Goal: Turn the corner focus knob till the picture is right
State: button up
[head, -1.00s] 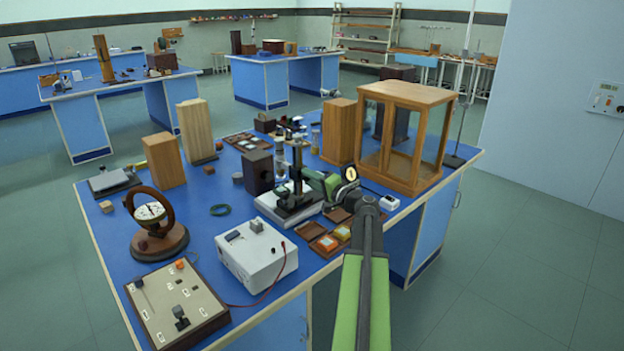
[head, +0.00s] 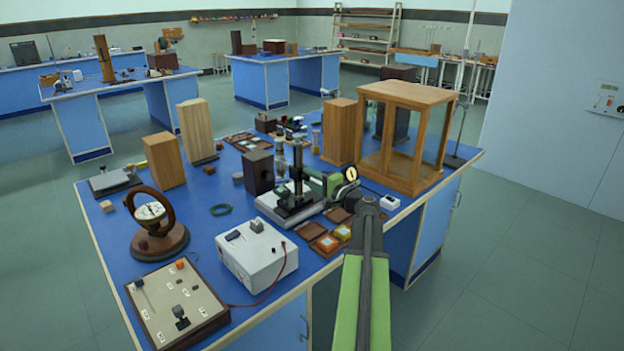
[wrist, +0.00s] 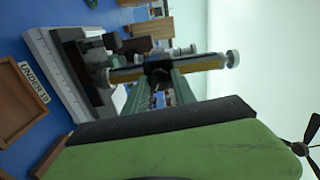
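A microscope-like instrument stands near the table's right front edge, with a black column (head: 297,165) on a pale base (head: 290,209). In the wrist view its pale base (wrist: 60,75) lies at the left. A brass-and-black crossbar with a pale round knob (wrist: 233,58) at its right end and another round end at its left crosses the middle. I cannot tell which part is the corner focus knob. My gripper (head: 309,175) reaches the instrument's right side, close to the column. No focus picture is readable.
A glass-sided wooden case (head: 407,135) stands behind and right of my arm. Small brown trays (head: 327,242) lie in front of the instrument. A white box (head: 257,262) with a red lead stands at front left. Wooden blocks stand behind.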

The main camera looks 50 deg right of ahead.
jog(key=o, duration=0.4)
jog(key=s, duration=0.5)
jog(key=s+a, duration=0.1)
jog(key=s, duration=1.1)
jog(key=shift+s+a, duration=0.15)
